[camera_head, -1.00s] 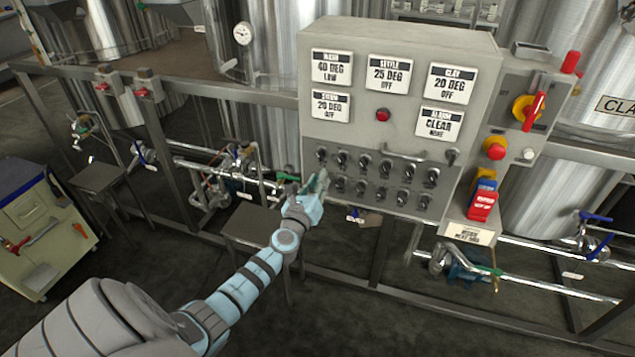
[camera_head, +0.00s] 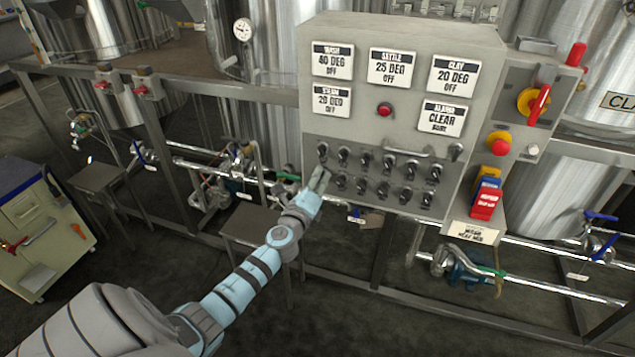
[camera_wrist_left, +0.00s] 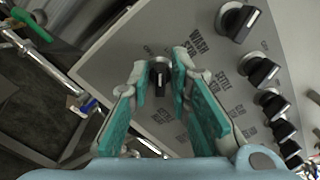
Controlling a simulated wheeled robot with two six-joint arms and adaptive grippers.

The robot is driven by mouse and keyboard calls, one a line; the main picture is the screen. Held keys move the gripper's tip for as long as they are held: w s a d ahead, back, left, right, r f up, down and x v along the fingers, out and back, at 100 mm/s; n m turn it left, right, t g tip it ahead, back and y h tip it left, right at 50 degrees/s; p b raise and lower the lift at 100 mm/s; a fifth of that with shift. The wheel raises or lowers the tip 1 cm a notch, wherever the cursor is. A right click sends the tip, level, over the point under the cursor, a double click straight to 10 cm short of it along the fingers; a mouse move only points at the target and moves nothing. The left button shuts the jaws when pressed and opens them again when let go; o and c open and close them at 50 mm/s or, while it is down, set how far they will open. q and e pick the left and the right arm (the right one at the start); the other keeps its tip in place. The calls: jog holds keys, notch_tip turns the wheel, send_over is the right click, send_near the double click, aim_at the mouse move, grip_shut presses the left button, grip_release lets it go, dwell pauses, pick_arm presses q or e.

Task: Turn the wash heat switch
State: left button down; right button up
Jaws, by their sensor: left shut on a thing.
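The grey control panel (camera_head: 395,110) has two rows of black rotary switches below its displays. The wash display (camera_head: 332,62) reads 40 DEG OFF. My left gripper (camera_head: 319,177) is at the lower left of the switch rows. In the left wrist view, its green-padded fingers (camera_wrist_left: 161,80) stand on either side of a black switch (camera_wrist_left: 159,70) and are shut on it. A WASH label shows to its right. The gripper hides this switch in the head view, and I cannot read its full name. My right gripper is not in view.
More switches (camera_wrist_left: 264,72) line the panel to the right of the held one. A red emergency button (camera_head: 498,145) and a red-yellow rotary isolator (camera_head: 534,102) are at the right. A metal rail (camera_head: 200,88) and pipes run left of the panel. A cabinet (camera_head: 45,215) stands far left.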

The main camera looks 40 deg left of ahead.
pick_arm(q)
jog(key=shift+f+n, duration=0.1)
jog(key=shift+n, duration=0.7)
jog(key=c, duration=1.7)
grip_release()
jog(key=v, duration=1.2)
